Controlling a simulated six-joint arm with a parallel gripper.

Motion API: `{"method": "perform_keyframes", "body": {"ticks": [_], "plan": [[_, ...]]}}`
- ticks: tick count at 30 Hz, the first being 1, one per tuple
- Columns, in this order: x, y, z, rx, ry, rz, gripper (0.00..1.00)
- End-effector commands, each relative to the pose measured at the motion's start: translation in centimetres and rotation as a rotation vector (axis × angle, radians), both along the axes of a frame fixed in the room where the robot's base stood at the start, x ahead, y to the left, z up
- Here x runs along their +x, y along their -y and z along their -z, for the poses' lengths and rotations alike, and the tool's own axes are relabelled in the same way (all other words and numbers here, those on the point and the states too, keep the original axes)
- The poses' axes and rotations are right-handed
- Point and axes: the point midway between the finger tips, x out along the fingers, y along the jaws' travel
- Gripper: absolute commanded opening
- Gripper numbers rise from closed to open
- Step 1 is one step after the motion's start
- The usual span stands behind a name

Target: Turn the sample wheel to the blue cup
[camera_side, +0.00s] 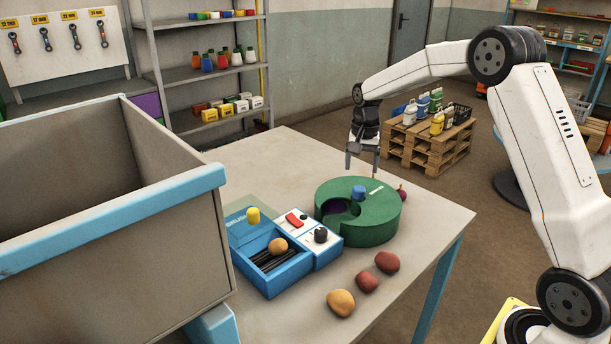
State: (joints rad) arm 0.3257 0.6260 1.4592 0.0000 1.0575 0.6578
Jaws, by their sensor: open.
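A round green housing, apparently the sample wheel (377,227), stands on the table. A blue knob (358,191) sticks up from its top. A cutout at its left side shows something dark purple (336,208) inside; I cannot tell whether that is a cup. No blue cup is clearly visible. My gripper (362,170) hangs just above the far side of the green housing, fingers pointing down. It is open and empty, and looks apart from the knob.
A blue brush box (272,285) with a potato-like lump, a yellow knob and a control panel (310,238) stands left of the wheel. Several lumps, including a yellow one (341,302), lie in front. A large grey bin (120,250) blocks the left. The table's back is clear.

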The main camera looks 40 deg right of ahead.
Motion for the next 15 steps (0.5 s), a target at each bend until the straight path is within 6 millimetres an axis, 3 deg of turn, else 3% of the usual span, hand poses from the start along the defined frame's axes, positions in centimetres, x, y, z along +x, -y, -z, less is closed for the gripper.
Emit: {"method": "perform_keyframes", "body": {"ticks": [8,15], "plan": [[0.0,0.0,0.9,0.0,-0.001,-0.002,0.84],[0.0,-0.1,3.5,0.001,-0.002,-0.003,0.84]]}}
